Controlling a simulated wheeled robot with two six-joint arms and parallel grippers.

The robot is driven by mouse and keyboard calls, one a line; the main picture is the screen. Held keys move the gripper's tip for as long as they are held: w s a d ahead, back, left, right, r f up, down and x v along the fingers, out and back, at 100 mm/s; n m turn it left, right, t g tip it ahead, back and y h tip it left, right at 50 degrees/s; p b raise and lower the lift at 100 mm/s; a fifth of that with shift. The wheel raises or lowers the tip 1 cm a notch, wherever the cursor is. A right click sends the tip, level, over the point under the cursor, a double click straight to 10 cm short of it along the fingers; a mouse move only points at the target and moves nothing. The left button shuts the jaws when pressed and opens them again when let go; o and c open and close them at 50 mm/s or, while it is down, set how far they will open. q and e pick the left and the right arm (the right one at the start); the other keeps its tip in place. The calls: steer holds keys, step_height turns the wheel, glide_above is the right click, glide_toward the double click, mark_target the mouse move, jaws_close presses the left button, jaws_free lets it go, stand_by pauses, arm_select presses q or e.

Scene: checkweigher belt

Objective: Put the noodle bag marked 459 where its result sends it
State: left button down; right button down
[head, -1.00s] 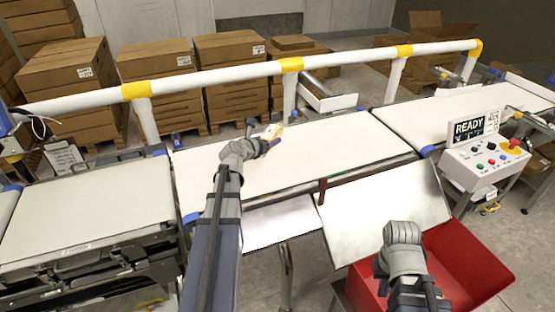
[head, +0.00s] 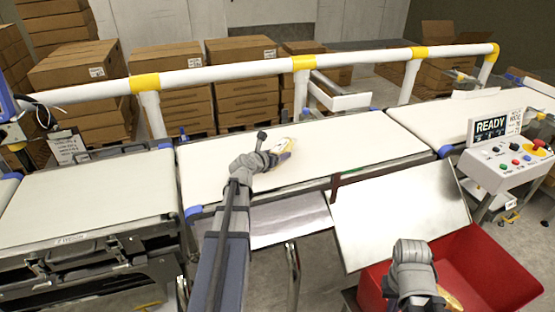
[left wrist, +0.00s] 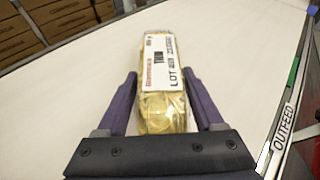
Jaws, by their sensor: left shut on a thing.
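A clear noodle bag with yellow contents and a white label (left wrist: 160,62) lies between the purple fingers of my left gripper (left wrist: 160,76) in the left wrist view. The label shows "LOT" and smaller print; I cannot read a number 459. In the head view the bag (head: 287,146) is small at the tip of my left gripper (head: 279,154), over the white middle belt (head: 345,143). I cannot tell if it touches the belt. My right gripper (head: 412,268) is by the red bin (head: 497,265); its fingers are hidden. The console screen (head: 490,128) reads "READY".
A sloping metal chute (head: 395,215) leads from the belt's front edge toward the red bin. A yellow item (head: 450,298) shows in the bin beside my right arm. A white rail (head: 220,72) runs behind the belt. The belt right of the bag is clear.

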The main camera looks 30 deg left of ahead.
arm_select(q)
steer(key=shift+r, duration=0.15)
steer(key=shift+c, duration=2.4)
jaws_free()
steer(key=shift+f, duration=0.25)
steer(key=o, duration=0.5)
steer(key=shift+c, duration=0.2)
steer(key=shift+r, duration=0.1)
steer(key=shift+r, duration=0.2)
steer(key=p+v, duration=0.4)
steer(key=v, duration=0.6)
steer(key=shift+s+r, duration=0.2)
steer(key=shift+s, duration=0.05)
steer(key=shift+s+r+p, duration=0.15)
steer(key=shift+s+p, duration=0.2)
steer(key=shift+s, duration=0.35)
